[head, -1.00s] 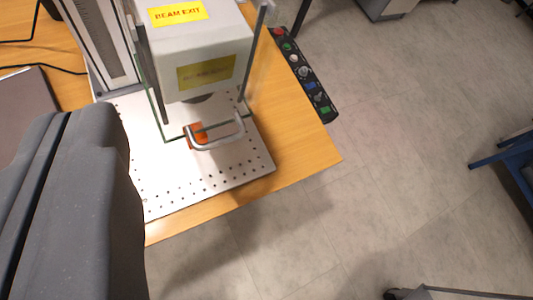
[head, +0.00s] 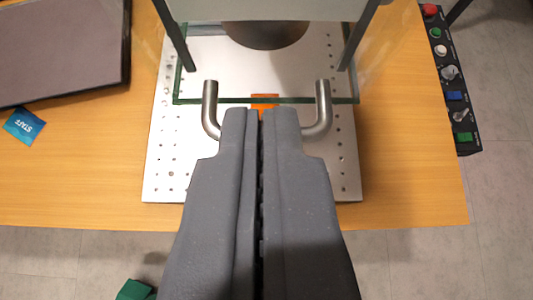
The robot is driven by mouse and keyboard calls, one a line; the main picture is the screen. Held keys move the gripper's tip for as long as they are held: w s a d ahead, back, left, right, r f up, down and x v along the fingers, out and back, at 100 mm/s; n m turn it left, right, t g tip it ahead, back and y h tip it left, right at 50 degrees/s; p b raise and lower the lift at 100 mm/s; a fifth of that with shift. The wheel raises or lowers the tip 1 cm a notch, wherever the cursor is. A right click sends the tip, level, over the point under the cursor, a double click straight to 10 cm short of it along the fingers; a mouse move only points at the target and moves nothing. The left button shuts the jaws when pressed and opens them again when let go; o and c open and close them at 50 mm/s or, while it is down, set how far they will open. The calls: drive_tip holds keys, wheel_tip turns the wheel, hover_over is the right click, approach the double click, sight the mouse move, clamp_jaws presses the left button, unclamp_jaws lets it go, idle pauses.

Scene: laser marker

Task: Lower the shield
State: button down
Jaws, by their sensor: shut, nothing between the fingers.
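The shield (head: 340,100) is a clear panel with green edges, in front of the marker head, above the perforated metal plate. Its metal U-shaped handle (head: 211,108) shows at both ends, left and right of my gripper. The middle of the handle is hidden behind the gripper. My gripper (head: 261,112) is shut and empty, with its tips over the middle of the handle, near the shield's lower edge. I cannot tell whether the fingers touch the handle. An orange piece (head: 265,99) shows just past the fingertips.
The marker head (head: 265,10) stands above the perforated plate (head: 165,150) on a wooden table (head: 80,170). A control strip (head: 453,85) with buttons and knobs lies along the right edge. A dark flat panel (head: 60,45) and a blue STAFF card (head: 24,126) lie at left.

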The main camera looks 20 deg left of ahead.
drive_tip(key=f, duration=0.1)
drive_tip(key=w+f, duration=0.1)
drive_tip(key=f, duration=0.1)
drive_tip(key=w+f, duration=0.1)
drive_tip(key=f, duration=0.1)
drive_tip(key=shift+a, duration=0.35)
drive_tip(key=shift+d, duration=0.1)
